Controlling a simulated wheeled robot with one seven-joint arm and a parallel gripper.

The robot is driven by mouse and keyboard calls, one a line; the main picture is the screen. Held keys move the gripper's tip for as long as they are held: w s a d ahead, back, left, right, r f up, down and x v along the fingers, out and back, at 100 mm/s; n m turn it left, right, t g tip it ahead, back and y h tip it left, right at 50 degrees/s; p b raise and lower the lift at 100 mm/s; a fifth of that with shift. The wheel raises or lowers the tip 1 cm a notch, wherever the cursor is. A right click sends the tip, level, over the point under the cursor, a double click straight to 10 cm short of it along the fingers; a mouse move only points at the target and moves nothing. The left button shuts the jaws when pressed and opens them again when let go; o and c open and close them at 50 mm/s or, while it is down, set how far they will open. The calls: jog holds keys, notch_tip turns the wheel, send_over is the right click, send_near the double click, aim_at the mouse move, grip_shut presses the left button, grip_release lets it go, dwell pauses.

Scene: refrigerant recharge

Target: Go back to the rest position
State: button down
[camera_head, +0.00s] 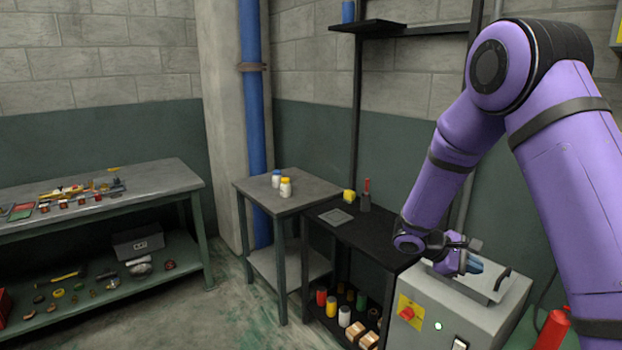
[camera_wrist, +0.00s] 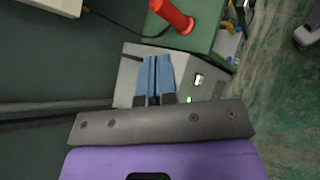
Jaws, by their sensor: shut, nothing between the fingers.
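My gripper (camera_head: 478,265) is at the end of my purple arm, over the top of a grey machine cabinet on the right. In the wrist view its two blue fingers (camera_wrist: 155,78) lie side by side, shut with nothing between them. The grey cabinet (camera_head: 412,333) has a yellow plate with a red knob and a lit green button on its front. It also shows beyond the fingers in the wrist view (camera_wrist: 210,68). I cannot tell the exact gap between the fingertips and the cabinet top.
A red cylinder (camera_head: 552,330) stands right of the cabinet. A black table (camera_head: 375,235) is left of it, then a small grey table (camera_head: 305,190) with two bottles. A long workbench (camera_head: 150,182) with tools stands at the far left. The floor between is clear.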

jog(key=s+a+r+m+y, duration=0.2)
jog(key=s+r+m+y, duration=0.4)
jog(key=s+r, duration=0.95)
jog(key=s+a+r+m+t+y, duration=0.1)
jog(key=s+a+r+t+y, duration=0.2)
jog(key=s, duration=0.4)
jog(key=s+a+r+m+t+y, duration=0.2)
jog(key=s+a+r+t+y, duration=0.1)
jog(key=s+r, duration=0.3)
jog(key=shift+s+r+t, duration=0.15)
jog(key=shift+s+t, duration=0.35)
jog(key=shift+t, duration=0.1)
jog(key=shift+d, duration=0.1)
